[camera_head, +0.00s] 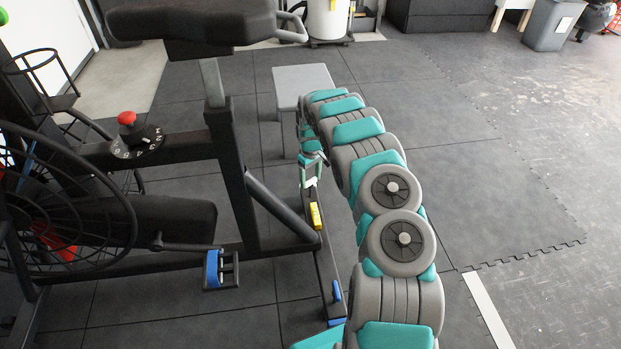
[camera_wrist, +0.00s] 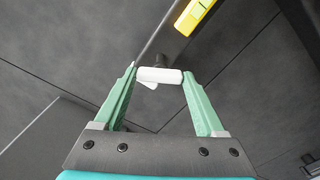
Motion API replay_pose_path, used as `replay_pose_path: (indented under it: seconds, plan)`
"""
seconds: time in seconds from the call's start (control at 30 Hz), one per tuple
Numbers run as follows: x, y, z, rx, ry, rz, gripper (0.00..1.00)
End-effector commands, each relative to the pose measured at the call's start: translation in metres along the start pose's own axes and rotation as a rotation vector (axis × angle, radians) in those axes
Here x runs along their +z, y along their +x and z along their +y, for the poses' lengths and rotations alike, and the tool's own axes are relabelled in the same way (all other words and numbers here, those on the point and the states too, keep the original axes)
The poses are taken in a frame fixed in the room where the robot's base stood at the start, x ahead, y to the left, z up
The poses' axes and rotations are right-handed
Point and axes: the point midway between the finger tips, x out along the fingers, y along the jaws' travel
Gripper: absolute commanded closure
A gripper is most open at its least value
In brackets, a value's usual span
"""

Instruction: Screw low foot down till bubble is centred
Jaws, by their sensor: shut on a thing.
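The exercise bike's dark floor bar (camera_head: 326,262) runs from near my gripper toward the front. A yellow level (camera_head: 316,215) lies on the bar close to my gripper, and its edge shows at the top of the wrist view (camera_wrist: 194,15). Its bubble is too small to read. A white foot knob (camera_wrist: 160,76) is at the bar's far end, below a dark stem. My gripper (camera_wrist: 158,74) is shut on this knob, with a pale green fingertip at each end of it. In the head view my gripper (camera_head: 309,178) is small, and the knob is partly hidden.
The bike's black frame (camera_head: 240,190) and a blue pedal (camera_head: 219,270) stand left of my arm. A blue end piece (camera_head: 336,290) is near the bar's front end. Dark floor mats (camera_head: 480,180) are clear to the right.

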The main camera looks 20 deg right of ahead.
Motion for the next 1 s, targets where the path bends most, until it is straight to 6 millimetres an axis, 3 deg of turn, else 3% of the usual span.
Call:
replay_pose_path:
  seconds: [0.13, 0.57, 1.0]
  plan:
    - [0.0, 0.0, -0.0004, -0.001, 0.0, 0.0, 0.83]
    - [-0.0009, 0.0006, -0.0011, 0.001, 0.108, 0.0, 0.83]
    - [-0.0007, 0.0011, -0.0005, 0.002, 0.45, 0.001, 0.83]
